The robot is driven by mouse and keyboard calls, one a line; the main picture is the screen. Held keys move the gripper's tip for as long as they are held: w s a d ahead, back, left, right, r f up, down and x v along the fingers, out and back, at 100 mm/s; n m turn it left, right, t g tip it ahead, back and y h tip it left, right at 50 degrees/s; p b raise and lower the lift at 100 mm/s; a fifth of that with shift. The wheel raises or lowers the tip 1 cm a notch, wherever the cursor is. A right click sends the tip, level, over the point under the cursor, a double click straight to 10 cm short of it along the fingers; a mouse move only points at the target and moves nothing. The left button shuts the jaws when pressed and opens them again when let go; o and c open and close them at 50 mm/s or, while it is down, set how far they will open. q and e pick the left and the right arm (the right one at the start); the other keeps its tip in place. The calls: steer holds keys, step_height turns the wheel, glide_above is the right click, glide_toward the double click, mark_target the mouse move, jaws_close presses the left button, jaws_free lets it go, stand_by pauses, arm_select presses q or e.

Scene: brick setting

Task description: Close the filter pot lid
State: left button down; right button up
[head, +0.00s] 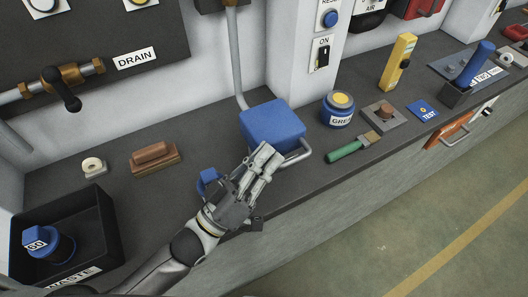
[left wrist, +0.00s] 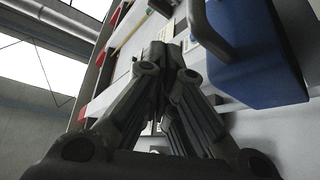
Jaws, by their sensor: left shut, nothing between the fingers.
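A blue box-shaped body (head: 272,122) that looks like the filter pot or its lid stands at the middle of the counter, below a grey pipe. A metal bar handle (head: 304,153) curves out of its front right side. I cannot tell how far the lid is open. My left gripper (head: 268,157) is shut and empty, its fingertips in front of the blue body's near face, beside the handle. Contact is unclear. In the left wrist view the shut fingers (left wrist: 165,57) point up, with the blue body (left wrist: 255,60) at right. My right gripper is out of view.
A smaller blue part (head: 208,181) shows behind my left gripper. A black waste bin (head: 100,225), brown brush (head: 153,157) and tape roll (head: 93,167) are to the left.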

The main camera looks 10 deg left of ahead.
arm_select(q)
steer(key=shift+f, duration=0.1)
stand_by(0.6)
steer(key=s+a, duration=0.8)
steer(key=s, duration=0.2)
steer(key=shift+a+f, duration=0.25)
steer(key=shift+a, duration=0.05)
